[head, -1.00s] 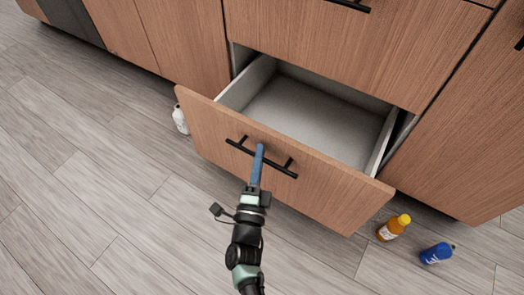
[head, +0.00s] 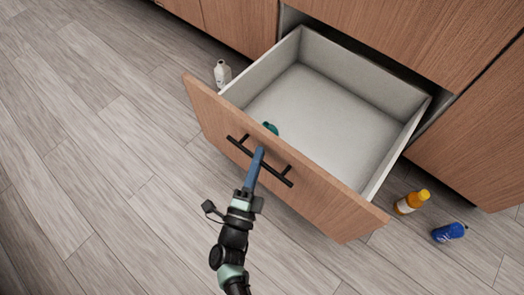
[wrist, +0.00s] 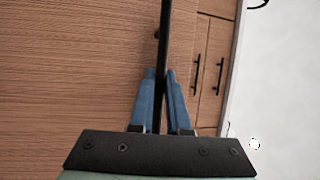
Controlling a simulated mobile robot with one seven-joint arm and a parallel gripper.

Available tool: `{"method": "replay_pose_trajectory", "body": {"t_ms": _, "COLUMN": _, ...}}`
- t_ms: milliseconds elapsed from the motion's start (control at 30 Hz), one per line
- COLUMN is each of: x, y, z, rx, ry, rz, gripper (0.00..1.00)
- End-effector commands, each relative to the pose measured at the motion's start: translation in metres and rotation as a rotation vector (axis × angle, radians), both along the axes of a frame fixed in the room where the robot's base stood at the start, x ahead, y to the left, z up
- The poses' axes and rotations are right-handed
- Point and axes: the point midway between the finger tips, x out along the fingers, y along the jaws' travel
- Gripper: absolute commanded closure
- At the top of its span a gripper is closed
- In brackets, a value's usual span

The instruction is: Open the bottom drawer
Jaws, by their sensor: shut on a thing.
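The bottom drawer is pulled far out of the cabinet, and its wooden front (head: 300,180) faces me in the head view. Its grey inside (head: 325,115) shows, with a small teal object (head: 270,128) just behind the front. The black bar handle (head: 272,172) runs across the front. My gripper (head: 259,155) is at the handle's middle. In the wrist view its blue fingers (wrist: 163,85) are closed around the black bar handle (wrist: 165,45). What the teal object is, I cannot tell.
A white bottle (head: 222,73) stands on the floor left of the drawer. An orange bottle (head: 411,202) and a blue bottle (head: 448,232) are on the floor to the right. The wood floor (head: 100,150) in front and left is clear.

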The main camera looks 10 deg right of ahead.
Motion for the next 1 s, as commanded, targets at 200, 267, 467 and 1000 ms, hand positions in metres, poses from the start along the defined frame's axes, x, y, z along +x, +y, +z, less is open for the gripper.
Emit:
{"method": "replay_pose_trajectory", "body": {"t_ms": 200, "x": -0.001, "y": -0.001, "z": 0.000, "rx": 0.000, "ry": 0.000, "rz": -0.003, "gripper": 1.00}}
{"method": "replay_pose_trajectory", "body": {"t_ms": 267, "x": -0.001, "y": -0.001, "z": 0.000, "rx": 0.000, "ry": 0.000, "rz": -0.003, "gripper": 1.00}}
{"method": "replay_pose_trajectory", "body": {"t_ms": 467, "x": -0.001, "y": 0.000, "z": 0.000, "rx": 0.000, "ry": 0.000, "rz": -0.003, "gripper": 0.73}}
{"method": "replay_pose_trajectory", "body": {"t_ms": 1000, "x": -0.041, "y": 0.023, "z": -0.007, "rx": 0.000, "ry": 0.005, "rz": 0.001, "gripper": 0.73}}
